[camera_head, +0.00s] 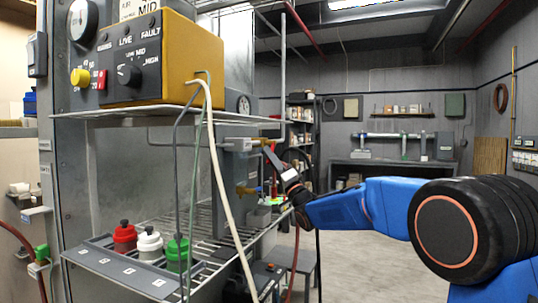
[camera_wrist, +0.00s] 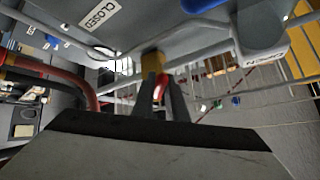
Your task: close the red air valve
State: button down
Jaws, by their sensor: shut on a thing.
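The red air valve's handle (camera_wrist: 161,84) shows as a small red piece between my fingers in the wrist view, below a brass fitting (camera_wrist: 152,64). My gripper (camera_wrist: 163,98) is shut on it, and the fingers hide most of the handle. A CLOSED label (camera_wrist: 101,16) is at the upper left and a partly readable OPEN label (camera_wrist: 262,62) at the right. In the head view my gripper (camera_head: 271,152) reaches the grey valve block (camera_head: 238,165) from the right, by its upper brass fitting. The handle is too small there to tell its angle.
A wire shelf (camera_head: 215,245) below the valve block holds red, white and green bottles (camera_head: 149,243). A yellow control box (camera_head: 150,60) stands above. A pale hose (camera_head: 216,170) hangs in front of the block. A red hose (camera_wrist: 88,92) passes left of my fingers. Open floor lies right.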

jog(key=shift+w+d+f+n+g+y, duration=0.2)
jog(key=shift+w+n+g+y, duration=0.35)
jog(key=shift+n+g+y, duration=1.45)
jog(key=shift+w+d+f+n+g+y, duration=0.25)
jog(key=shift+w+n+g+y, duration=0.4)
jog(key=shift+n+g, duration=2.65)
jog(key=shift+w+d+f+n+g+y, duration=0.2)
jog(key=shift+w+n+g+y, duration=0.25)
jog(key=shift+n+g+y, duration=2.1)
jog(key=shift+n+t+h, duration=0.55)
jog(key=shift+n+h, duration=0.45)
jog(key=shift+n, duration=0.15)
jog(key=c, duration=1.8)
grip_release()
jog(key=shift+o, duration=0.2)
jog(key=v, duration=1.7)
jog(key=shift+d, duration=0.2)
